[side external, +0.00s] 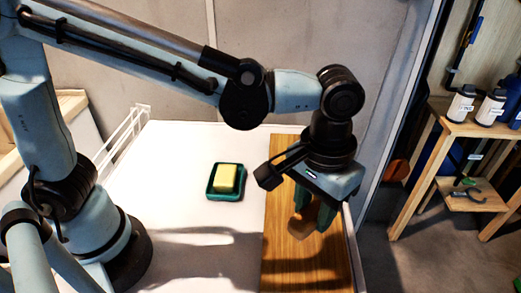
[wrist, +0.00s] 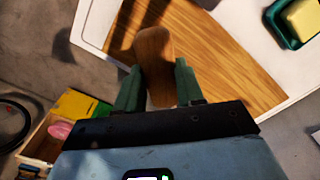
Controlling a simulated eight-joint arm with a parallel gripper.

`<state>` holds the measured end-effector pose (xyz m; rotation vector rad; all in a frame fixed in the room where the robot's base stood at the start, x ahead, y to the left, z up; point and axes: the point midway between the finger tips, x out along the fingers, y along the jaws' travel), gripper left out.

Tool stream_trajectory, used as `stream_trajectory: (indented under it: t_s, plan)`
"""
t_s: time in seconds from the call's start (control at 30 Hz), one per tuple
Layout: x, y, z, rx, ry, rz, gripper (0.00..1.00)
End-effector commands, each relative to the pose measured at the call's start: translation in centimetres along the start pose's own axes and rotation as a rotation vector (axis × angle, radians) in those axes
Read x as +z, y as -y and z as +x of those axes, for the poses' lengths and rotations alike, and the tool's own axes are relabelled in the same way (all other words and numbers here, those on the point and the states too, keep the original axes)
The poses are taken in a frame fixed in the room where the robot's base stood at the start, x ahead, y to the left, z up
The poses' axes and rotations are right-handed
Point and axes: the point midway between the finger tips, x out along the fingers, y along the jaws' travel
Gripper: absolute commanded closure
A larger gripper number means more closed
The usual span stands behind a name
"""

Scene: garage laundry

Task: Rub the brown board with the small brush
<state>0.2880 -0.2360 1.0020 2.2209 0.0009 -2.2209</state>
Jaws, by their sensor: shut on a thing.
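The brown board (side external: 281,235) lies on the right part of the white table in the side view; its striped wood also fills the upper middle of the wrist view (wrist: 205,50). My gripper (side external: 315,212) is over the board, pointing down. In the wrist view my gripper (wrist: 155,85) has its green fingers on either side of the small brush (wrist: 153,50), shut on its brown wooden body. The brush shows partly between the fingers in the side view (side external: 298,225). Its bristles are hidden, and I cannot tell whether it touches the board.
A green dish (side external: 211,194) with a yellow sponge (side external: 226,177) sits on the white table (side external: 180,240), left of the board. A wooden shelf (side external: 440,125) with bottles stands at the right. The table's left part is clear.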

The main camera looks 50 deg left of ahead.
Motion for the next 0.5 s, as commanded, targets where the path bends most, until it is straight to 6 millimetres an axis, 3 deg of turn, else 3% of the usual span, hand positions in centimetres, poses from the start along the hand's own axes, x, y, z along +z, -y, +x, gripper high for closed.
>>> stream_trajectory:
  t_s: [0.5]
  plan:
    - [0.02, -0.01, 0.66, 0.0, 0.0, 0.0, 0.91]
